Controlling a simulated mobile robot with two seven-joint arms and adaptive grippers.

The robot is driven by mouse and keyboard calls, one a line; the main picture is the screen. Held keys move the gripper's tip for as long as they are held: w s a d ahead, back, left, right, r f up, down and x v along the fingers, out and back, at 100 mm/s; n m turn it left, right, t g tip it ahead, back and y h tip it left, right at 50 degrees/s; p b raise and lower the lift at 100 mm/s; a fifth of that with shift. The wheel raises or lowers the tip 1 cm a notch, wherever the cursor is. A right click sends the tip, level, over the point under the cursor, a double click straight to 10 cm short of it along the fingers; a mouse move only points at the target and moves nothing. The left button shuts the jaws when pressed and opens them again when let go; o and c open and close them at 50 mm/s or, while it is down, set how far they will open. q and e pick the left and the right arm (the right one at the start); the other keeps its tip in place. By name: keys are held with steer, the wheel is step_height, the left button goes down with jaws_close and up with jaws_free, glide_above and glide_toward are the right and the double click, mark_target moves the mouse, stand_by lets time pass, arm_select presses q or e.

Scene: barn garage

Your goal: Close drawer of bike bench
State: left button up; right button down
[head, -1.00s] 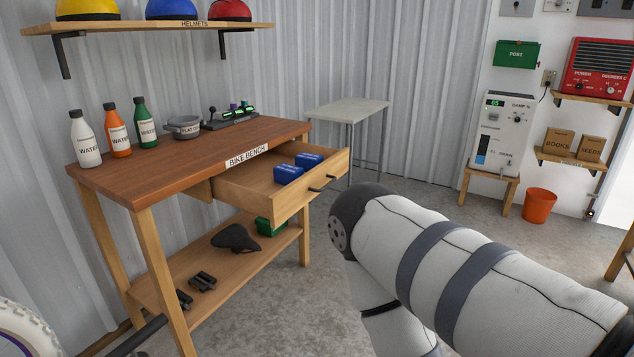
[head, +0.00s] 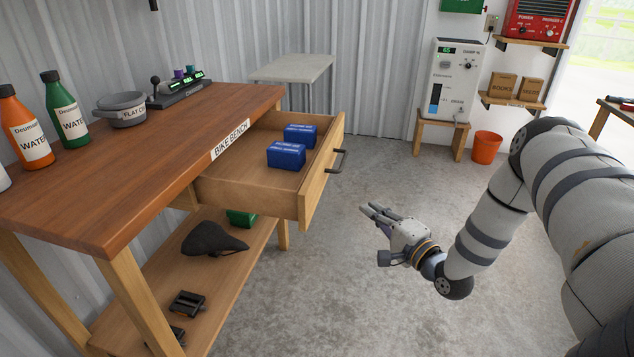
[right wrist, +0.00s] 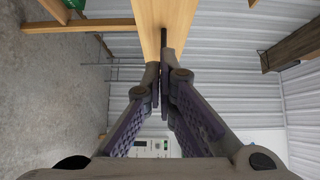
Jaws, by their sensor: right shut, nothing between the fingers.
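The bike bench (head: 130,150) is wooden, with a "BIKE BENCH" label on its top's edge. Its drawer (head: 255,198) is pulled out, with two blue boxes (head: 286,154) inside. The dark drawer handle (head: 337,161) is on the front panel. My right gripper (head: 371,210) is shut and empty, in front of the drawer and to the right of it, apart from it. In the right wrist view its fingers (right wrist: 165,75) point toward a wooden panel (right wrist: 165,25) with a dark bar on it, probably the drawer front and handle. My left gripper is not in view.
Bottles (head: 66,112), a grey bowl (head: 120,110) and a dark device (head: 180,90) stand on the bench. The lower shelf holds a saddle (head: 212,240) and pedals (head: 187,304). A small table (head: 292,68) stands behind. The floor before the drawer is clear.

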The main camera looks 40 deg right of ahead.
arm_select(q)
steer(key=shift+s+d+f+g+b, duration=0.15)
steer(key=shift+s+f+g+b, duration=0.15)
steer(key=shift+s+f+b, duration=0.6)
arm_select(e)
steer(key=w, duration=0.8)
steer(key=w+a, duration=0.1)
steer(key=w, duration=0.3)
steer(key=shift+w+r, duration=0.1)
steer(key=shift+w, duration=0.2)
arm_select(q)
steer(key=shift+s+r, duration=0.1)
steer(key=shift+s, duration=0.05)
arm_select(e)
steer(key=shift+a, duration=0.1)
